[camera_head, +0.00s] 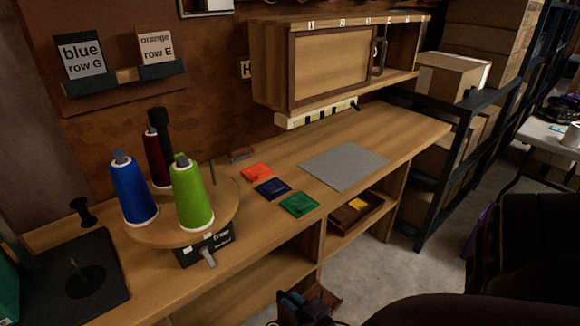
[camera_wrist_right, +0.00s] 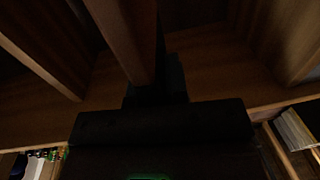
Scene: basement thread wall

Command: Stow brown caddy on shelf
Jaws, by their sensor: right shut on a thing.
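My right gripper (camera_head: 303,306) is low in front of the bench, at the bottom of the head view. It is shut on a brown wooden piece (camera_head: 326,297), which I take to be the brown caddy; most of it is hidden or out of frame. In the right wrist view a brown bar (camera_wrist_right: 128,38) runs down to the dark gripper (camera_wrist_right: 155,85). The open shelf (camera_head: 262,283) under the bench top is just behind the gripper. A brown box (camera_head: 343,217) with a yellow patch sits in the right compartment. My left gripper is not in view.
The bench top (camera_head: 395,130) holds a round turntable (camera_head: 225,208) with several thread cones, three coloured packets and a grey mat (camera_head: 345,166). A wall cabinet (camera_head: 333,66) hangs above. Dark racks with cardboard boxes (camera_head: 452,75) stand right. Floor (camera_head: 375,268) shows before the bench.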

